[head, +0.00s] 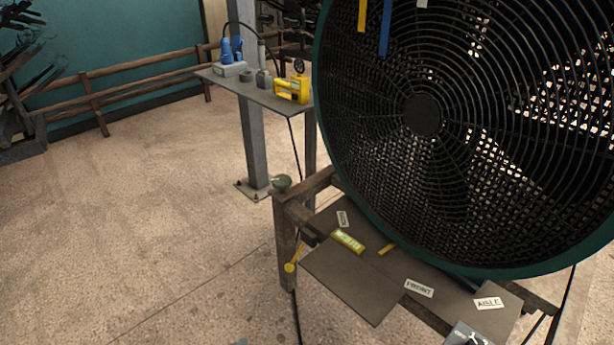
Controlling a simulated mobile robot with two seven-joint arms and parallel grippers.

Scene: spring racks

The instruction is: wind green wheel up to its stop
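A very large fan (422,115) with a dark wire grille and a dark green rim fills the right side, cut off by the picture edge. Neither of my grippers can be made out in the head view.
The wooden stand (285,245) carries grey boards with labels (419,288) and a yellow-green block (347,241). A grey object (467,335) is cut off at the bottom edge. A shelf (262,95) holds a yellow device (292,89). Floor at left is clear.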

